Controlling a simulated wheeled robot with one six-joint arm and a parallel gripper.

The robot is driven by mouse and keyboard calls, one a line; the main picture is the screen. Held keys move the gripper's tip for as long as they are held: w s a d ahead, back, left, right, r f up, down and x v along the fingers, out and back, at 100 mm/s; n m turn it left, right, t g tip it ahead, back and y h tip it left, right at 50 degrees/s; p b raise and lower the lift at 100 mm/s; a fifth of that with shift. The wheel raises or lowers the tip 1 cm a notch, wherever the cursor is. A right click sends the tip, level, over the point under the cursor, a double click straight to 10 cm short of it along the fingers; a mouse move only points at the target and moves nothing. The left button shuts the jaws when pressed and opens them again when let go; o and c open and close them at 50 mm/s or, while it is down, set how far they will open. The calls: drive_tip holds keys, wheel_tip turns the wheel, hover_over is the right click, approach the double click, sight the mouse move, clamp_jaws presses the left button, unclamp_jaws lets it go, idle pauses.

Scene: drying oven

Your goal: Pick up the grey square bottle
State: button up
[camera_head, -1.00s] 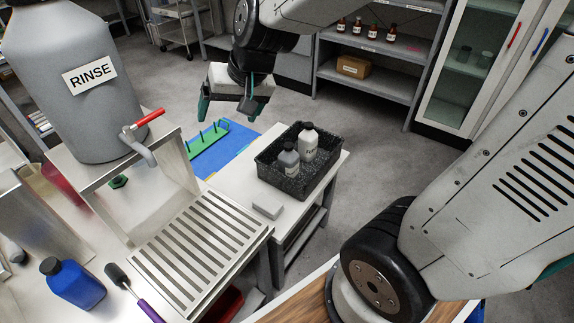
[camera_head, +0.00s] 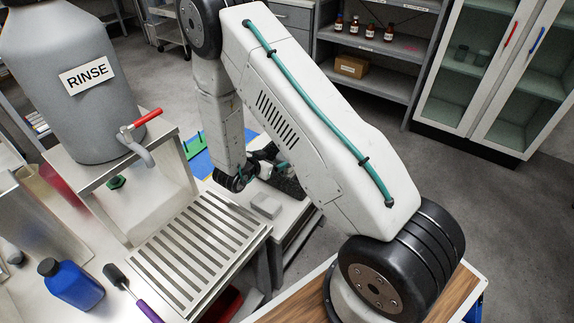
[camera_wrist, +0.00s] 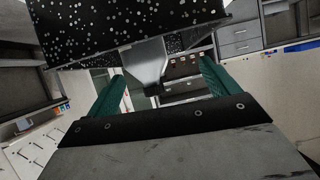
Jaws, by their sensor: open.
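In the wrist view a grey bottle (camera_wrist: 146,62) with a dark cap shows upside down in the picture, between the teal fingers of my gripper (camera_wrist: 163,88). The fingers are spread, with visible gaps on both sides of the bottle. The black speckled tray (camera_wrist: 75,30) fills the upper left of that view. In the head view my gripper (camera_head: 268,163) is low at the tray (camera_head: 291,187), mostly behind my arm.
A small grey block (camera_head: 266,206) lies on the white table just in front of the tray. A slatted metal rack (camera_head: 195,255), the large RINSE container (camera_head: 75,90) with a red-handled tap and a blue bottle (camera_head: 72,286) stand to the left. Shelves stand behind.

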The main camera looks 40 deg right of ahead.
drive_tip(key=shift+s+d+f+g+h, duration=0.3)
drive_tip(key=shift+s+d+f+h, duration=0.25)
drive_tip(key=shift+s+f, duration=0.15)
drive_tip(key=x, duration=0.7)
drive_tip(key=shift+d, duration=0.25)
drive_tip(key=c, duration=1.4)
